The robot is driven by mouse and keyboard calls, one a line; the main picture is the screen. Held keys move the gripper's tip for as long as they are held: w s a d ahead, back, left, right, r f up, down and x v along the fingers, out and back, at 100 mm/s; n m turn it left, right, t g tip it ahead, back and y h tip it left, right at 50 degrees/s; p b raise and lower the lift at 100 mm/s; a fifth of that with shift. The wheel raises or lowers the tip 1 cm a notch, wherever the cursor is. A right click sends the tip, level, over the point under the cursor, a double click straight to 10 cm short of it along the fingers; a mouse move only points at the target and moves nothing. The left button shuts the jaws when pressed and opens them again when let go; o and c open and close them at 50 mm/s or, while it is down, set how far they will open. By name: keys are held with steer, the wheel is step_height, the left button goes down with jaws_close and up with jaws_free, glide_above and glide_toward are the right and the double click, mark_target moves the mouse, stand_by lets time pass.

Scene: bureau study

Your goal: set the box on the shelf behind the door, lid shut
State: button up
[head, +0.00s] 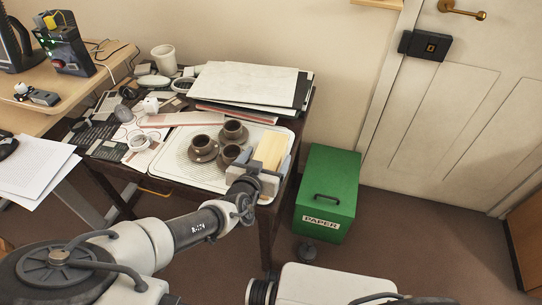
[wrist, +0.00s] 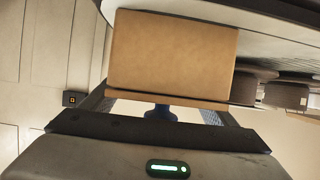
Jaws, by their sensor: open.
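A tan box (head: 271,149) stands at the right end of the white tray (head: 180,181) on the dark side table, beside brown cups. In the wrist view the box (wrist: 172,55) fills the upper middle, with a ledge along its near edge and a blue knob (wrist: 160,112) in front. No open gap shows at its lid, but I cannot see all of it. My gripper (head: 262,172) is open at the near side of the box, its fingers on either side of the knob; contact is unclear. The white door (head: 440,115) is at the right. A wooden edge (head: 378,4) beside it may be the shelf.
A green lidded bin (head: 328,190) marked PAPER stands on the floor right of the table. Boards and papers (head: 245,84) lie behind the tray. Cups (head: 202,146) and desk clutter are to the left. Brown floor before the door is clear.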

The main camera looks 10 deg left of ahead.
steer(key=c, duration=1.3)
steer(key=shift+r, duration=0.15)
steer(key=shift+c, duration=1.1)
